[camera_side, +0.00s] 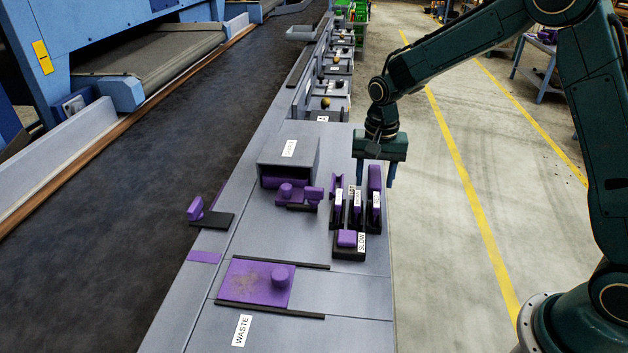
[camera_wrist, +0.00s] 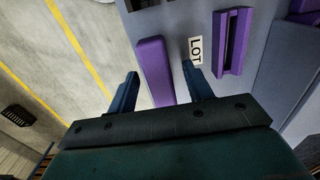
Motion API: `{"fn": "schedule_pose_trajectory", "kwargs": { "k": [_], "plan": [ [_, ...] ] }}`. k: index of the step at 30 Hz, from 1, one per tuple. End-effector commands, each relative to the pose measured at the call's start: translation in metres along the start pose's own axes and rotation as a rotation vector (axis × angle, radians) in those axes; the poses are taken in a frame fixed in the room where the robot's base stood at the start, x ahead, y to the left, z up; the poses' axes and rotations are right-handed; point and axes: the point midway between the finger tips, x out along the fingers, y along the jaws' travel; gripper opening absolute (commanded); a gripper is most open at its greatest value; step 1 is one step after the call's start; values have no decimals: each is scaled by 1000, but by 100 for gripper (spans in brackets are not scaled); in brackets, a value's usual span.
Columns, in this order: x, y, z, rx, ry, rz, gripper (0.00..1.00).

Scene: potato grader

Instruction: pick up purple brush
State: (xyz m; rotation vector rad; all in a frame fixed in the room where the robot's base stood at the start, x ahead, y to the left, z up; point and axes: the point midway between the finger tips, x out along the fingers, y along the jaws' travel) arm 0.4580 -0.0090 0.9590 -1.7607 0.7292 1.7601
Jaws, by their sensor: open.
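A long, upright purple piece (camera_side: 374,178), which looks like the brush, stands at the right of a cluster of labelled black holders. In the wrist view it is a smooth purple bar (camera_wrist: 154,70) lying between my fingers. My gripper (camera_side: 375,186) is open above and around the top of this piece, one finger on each side; it also shows in the wrist view (camera_wrist: 160,72). I see gaps between the bar and the fingers. A grooved purple piece (camera_wrist: 233,42) lies to the right, beyond a LOT label (camera_wrist: 195,50). The bar's lower end is hidden from the wrist view.
A black base with a purple lever (camera_side: 347,238) and a SLOW label sits just in front. A grey box (camera_side: 289,152) stands to the left. A purple plate with a knob (camera_side: 255,283) lies nearer. The dark conveyor belt (camera_side: 150,180) runs along the left; open floor lies right.

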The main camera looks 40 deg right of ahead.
Motion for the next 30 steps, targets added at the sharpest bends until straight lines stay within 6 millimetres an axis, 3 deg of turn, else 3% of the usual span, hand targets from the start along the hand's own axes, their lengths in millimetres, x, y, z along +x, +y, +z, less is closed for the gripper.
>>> {"fn": "schedule_pose_trajectory", "kwargs": {
  "k": [24, 30],
  "plan": [
    [5, 0, 0, 0, 0, 0, 51],
    [5, 0, 0, 0, 0, 0, 14]
  ]
}}
